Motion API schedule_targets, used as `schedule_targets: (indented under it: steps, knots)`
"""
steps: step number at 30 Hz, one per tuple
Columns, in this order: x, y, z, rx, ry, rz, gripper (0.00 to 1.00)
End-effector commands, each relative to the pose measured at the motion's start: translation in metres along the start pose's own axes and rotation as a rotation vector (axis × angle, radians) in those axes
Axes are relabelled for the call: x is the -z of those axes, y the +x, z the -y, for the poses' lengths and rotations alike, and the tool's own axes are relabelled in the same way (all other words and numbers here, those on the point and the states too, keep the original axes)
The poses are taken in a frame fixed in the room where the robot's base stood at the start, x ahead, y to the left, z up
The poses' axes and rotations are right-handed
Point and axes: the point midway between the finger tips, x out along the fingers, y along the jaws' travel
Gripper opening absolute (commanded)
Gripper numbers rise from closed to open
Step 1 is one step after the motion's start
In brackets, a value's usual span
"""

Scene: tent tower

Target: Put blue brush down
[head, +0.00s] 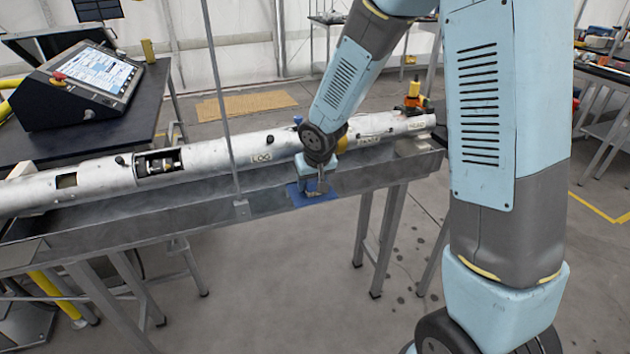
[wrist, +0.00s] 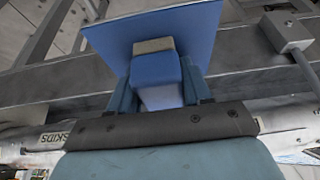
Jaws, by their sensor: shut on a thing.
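The blue brush (wrist: 168,75) sits between the two fingers of my gripper (wrist: 160,92) in the wrist view. It has a blue body and a tan end that points away from the gripper, over a flat blue mat (wrist: 200,28). In the head view my gripper (head: 314,188) points down just over the blue mat (head: 322,197), which lies on the front ledge of the grey bench. The brush is mostly hidden there by the gripper. I cannot tell whether its tan end touches the mat.
A long silver tube (head: 215,152) with openings and labels lies along the grey bench (head: 130,222), close behind my gripper. A thin upright rod (head: 222,95) stands left of the mat. A control panel (head: 88,80) is on a dark table at left. The floor in front is clear.

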Motion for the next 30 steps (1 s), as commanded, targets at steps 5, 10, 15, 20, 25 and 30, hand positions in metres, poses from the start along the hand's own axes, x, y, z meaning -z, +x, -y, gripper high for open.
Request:
schedule_targets:
  steps: [5, 10, 15, 20, 25, 30]
  knots:
    - [-0.003, 0.005, 0.000, 0.000, 0.000, 0.002, 0.10]
    - [-0.006, 0.010, 0.000, 0.000, 0.000, 0.006, 0.10]
    - [-0.009, 0.013, -0.001, -0.001, 0.002, 0.011, 0.10]
    - [-0.010, 0.013, -0.002, -0.002, 0.002, 0.013, 0.61]
    - [-0.009, 0.011, -0.002, -0.001, 0.002, 0.013, 0.73]
    - [-0.006, 0.003, -0.002, -0.002, 0.003, 0.014, 0.74]
